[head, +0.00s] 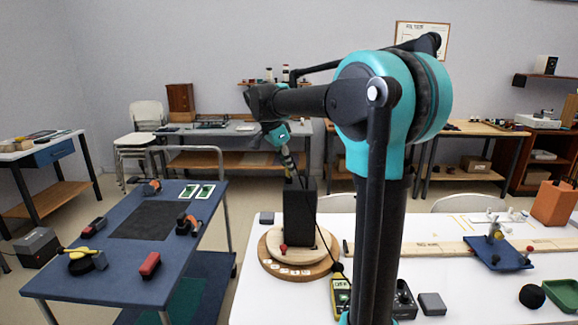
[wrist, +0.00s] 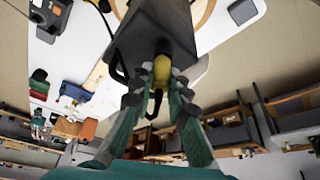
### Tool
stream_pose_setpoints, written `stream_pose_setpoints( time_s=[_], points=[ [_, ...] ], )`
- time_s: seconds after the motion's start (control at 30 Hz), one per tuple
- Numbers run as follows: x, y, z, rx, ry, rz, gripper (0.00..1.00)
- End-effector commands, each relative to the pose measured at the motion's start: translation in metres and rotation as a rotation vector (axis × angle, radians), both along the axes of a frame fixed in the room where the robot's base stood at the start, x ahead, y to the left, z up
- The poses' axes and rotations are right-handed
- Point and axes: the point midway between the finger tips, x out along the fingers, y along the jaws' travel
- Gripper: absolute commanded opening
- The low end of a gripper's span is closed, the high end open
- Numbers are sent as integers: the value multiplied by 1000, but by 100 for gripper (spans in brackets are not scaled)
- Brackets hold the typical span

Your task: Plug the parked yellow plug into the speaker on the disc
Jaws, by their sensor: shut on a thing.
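The speaker is a tall dark box (head: 300,212) standing upright on the round wooden disc (head: 270,262) at the white table's left end. It fills the top middle of the wrist view (wrist: 140,38). My gripper (head: 287,160) is above and behind the speaker's top in the head view. In the wrist view its fingers (wrist: 161,76) are shut on the yellow plug (wrist: 160,87), with a black lead hanging from its rear. The plug's front end is close against the speaker's face; whether it is seated inside a socket cannot be told.
A yellow meter (head: 340,293) lies by the disc, with a black lead rising beside the speaker. A small red knob-like piece (head: 283,248) is at the speaker's foot. A blue stand (head: 510,260) and an orange box (head: 553,203) are at right. A blue cart (head: 110,275) stands left.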

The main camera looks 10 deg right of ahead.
Motion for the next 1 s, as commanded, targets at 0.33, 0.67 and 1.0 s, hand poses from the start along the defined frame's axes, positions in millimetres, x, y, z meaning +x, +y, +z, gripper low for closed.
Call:
stream_pose_setpoints(
  time_s=[0.33, 0.67, 1.0],
  points=[
    [0, 0, -4, 0, 0, 0, 0],
    [0, 0, -4, 0, 0, 0, 38],
    [0, 1, -2, 0, 0, 0, 40]
  ],
)
